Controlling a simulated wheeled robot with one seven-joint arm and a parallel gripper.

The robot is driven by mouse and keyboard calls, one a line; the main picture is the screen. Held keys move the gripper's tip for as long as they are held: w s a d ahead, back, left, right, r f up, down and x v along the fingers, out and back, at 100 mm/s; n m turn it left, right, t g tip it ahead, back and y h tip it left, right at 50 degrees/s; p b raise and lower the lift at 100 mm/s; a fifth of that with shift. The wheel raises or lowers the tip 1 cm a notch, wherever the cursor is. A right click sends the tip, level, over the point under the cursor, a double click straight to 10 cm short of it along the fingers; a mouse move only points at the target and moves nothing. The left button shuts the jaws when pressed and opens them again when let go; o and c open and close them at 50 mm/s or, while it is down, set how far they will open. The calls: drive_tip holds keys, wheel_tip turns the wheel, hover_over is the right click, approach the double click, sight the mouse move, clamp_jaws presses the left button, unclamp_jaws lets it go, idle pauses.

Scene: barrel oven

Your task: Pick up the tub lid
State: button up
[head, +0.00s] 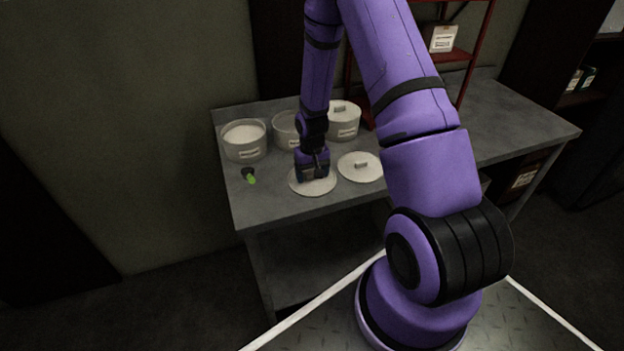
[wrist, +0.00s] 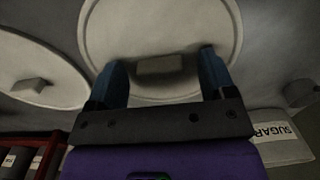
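A round pale lid (head: 312,187) lies flat on the grey counter under my gripper. In the wrist view this lid (wrist: 160,28) has a small block handle (wrist: 159,65) at its middle. My gripper (head: 313,176) is directly above it. In the wrist view the two blue fingers of my gripper (wrist: 163,75) are spread apart on either side of the handle, with gaps between. A second lid (head: 360,167) with a block handle lies to the right; it also shows at the left of the wrist view (wrist: 35,70). Whether the fingertips touch the lid cannot be told.
Several pale tubs stand at the back: an open one (head: 244,142) at left, one (head: 287,128) partly behind my arm, and a lidded one (head: 343,121). A small green-tipped dark object (head: 250,176) lies at left. A red rack (head: 474,58) stands behind. The counter (head: 500,112) is clear at right.

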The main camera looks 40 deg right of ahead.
drive_tip(key=c, duration=0.9)
drive_tip(key=shift+c, duration=0.3)
drive_tip(key=shift+r, duration=0.15)
